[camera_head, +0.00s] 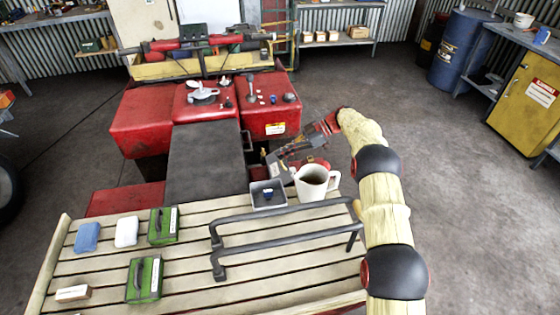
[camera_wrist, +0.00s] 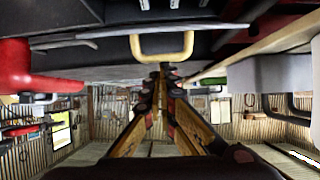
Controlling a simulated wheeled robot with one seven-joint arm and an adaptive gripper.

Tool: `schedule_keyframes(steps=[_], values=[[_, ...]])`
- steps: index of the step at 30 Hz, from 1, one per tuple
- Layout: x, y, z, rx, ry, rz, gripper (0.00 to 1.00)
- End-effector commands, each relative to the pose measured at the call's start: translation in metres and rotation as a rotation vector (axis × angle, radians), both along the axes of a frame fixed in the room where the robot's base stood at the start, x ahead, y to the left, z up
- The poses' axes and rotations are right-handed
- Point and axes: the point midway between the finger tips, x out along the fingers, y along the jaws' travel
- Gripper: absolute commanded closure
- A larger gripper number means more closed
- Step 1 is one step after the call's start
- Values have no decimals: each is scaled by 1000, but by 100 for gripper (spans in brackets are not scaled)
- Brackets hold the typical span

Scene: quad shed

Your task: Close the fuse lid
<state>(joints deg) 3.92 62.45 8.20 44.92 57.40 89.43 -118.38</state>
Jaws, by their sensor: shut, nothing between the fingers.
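I cannot make out the fuse lid for certain. In the head view, a light grey angled piece (camera_head: 279,168) stands at the right side of the red quad, by a dark opening, and may be part of the fuse box or its lid. My gripper (camera_head: 275,157) reaches in from the right beside this piece, above the slatted rack. In the wrist view the fingers of my gripper (camera_wrist: 163,72) come together, shut and empty. Just beyond them a yellow U-shaped handle (camera_wrist: 161,46) hangs from a dark surface. I cannot tell whether the fingertips touch it.
A white jug (camera_head: 313,184) and a grey tray (camera_head: 257,196) stand on the slatted rack (camera_head: 190,282) close below my gripper. A dark rail (camera_head: 285,218) rises from the rack. Green boxes (camera_head: 145,279) lie to the left.

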Motion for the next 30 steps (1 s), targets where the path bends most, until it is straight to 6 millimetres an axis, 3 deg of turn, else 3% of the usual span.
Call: schedule_keyframes(steps=[1,12,30], values=[[1,-6,-9,-1,0,-2,100],[6,-31,-29,-2,1,-1,100],[8,-40,-43,-3,0,0,100]])
